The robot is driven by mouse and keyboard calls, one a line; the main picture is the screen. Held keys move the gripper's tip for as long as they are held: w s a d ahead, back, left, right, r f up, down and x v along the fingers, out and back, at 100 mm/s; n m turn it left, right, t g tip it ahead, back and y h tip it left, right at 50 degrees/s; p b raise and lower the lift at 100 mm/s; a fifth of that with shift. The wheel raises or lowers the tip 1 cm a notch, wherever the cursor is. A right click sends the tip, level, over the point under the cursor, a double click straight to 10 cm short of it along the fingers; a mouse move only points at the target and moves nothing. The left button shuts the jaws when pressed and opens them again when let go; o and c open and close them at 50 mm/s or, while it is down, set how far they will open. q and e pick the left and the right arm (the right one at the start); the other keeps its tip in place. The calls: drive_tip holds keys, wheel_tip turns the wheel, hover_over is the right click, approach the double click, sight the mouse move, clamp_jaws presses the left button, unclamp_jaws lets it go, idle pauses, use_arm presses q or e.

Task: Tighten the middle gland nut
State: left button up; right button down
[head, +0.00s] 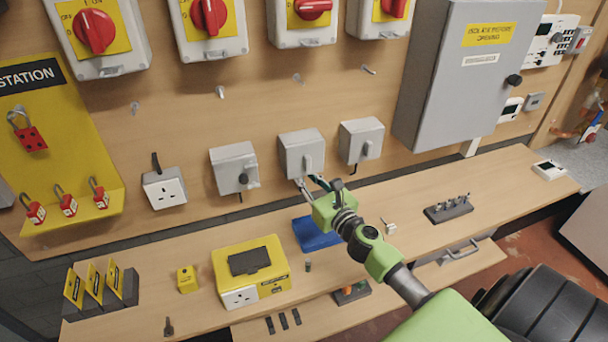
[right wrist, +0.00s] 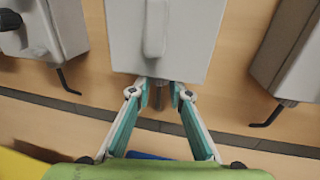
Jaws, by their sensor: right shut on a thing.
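Three grey switch boxes hang in a row on the wooden wall. The middle box (head: 302,155) also fills the top centre of the right wrist view (right wrist: 165,40). My right gripper (head: 312,186) is just below the middle box. In the right wrist view, its teal-lined fingers (right wrist: 162,92) are shut on the middle gland nut (right wrist: 160,97) under the box's lower edge. The nut is mostly hidden between the fingers, so its turn cannot be told. My left gripper is not in view.
The left box (head: 235,168) and right box (head: 361,140) stand close on either side, with black cables below. Under them is a wooden bench with a blue tray (head: 316,234), a yellow socket unit (head: 250,272) and a dark holder (head: 448,209). A grey cabinet (head: 460,75) is at right.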

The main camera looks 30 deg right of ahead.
drive_tip(key=shift+y, duration=0.3)
drive_tip(key=c, duration=1.9)
unclamp_jaws()
drive_tip(key=s, duration=1.2)
drive_tip(key=shift+a, duration=0.15)
drive_tip(key=shift+f, duration=0.1)
